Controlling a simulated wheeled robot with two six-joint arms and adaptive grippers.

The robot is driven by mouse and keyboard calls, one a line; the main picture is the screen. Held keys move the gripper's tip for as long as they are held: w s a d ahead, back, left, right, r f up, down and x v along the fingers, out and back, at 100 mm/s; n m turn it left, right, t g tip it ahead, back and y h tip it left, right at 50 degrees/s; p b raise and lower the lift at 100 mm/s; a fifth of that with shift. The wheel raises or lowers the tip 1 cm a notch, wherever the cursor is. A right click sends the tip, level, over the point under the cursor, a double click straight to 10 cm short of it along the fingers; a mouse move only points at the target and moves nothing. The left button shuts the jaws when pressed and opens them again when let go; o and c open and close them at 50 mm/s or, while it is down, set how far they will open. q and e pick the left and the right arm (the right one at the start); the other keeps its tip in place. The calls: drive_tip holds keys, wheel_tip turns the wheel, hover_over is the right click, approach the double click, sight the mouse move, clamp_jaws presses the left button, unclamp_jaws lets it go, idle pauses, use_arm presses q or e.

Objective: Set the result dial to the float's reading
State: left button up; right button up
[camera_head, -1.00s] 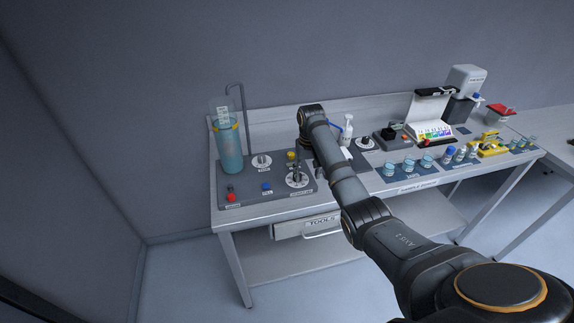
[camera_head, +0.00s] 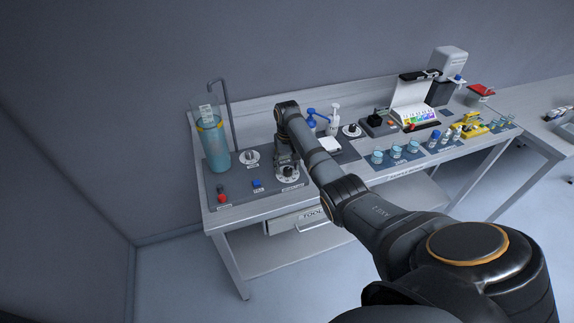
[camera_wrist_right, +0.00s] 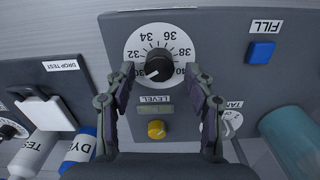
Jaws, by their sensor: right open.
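The dial (camera_head: 288,174) with a black knob sits at the front right of the grey panel. In the right wrist view the dial (camera_wrist_right: 160,52) shows upside down, numbered in the thirties up to 40. Its white pointer mark lies near the low end, by 30. My right gripper (camera_wrist_right: 160,73) is open, with a fingertip on each side of the knob's lower part; contact cannot be told. In the head view the right gripper (camera_head: 287,158) hangs over the dial. The clear cylinder (camera_head: 217,152) holds bluish liquid and a float with a white scale stem (camera_head: 207,114); its reading is too small. My left gripper is out of view.
A tap dial (camera_head: 249,157) and red button (camera_head: 221,198) are on the same panel. Bottles (camera_head: 335,118) and cups (camera_head: 398,152) stand to the right.

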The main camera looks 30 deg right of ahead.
drive_tip(key=shift+s+f, duration=0.15)
drive_tip(key=shift+f, duration=0.2)
drive_tip(key=shift+c, duration=0.7)
clamp_jaws()
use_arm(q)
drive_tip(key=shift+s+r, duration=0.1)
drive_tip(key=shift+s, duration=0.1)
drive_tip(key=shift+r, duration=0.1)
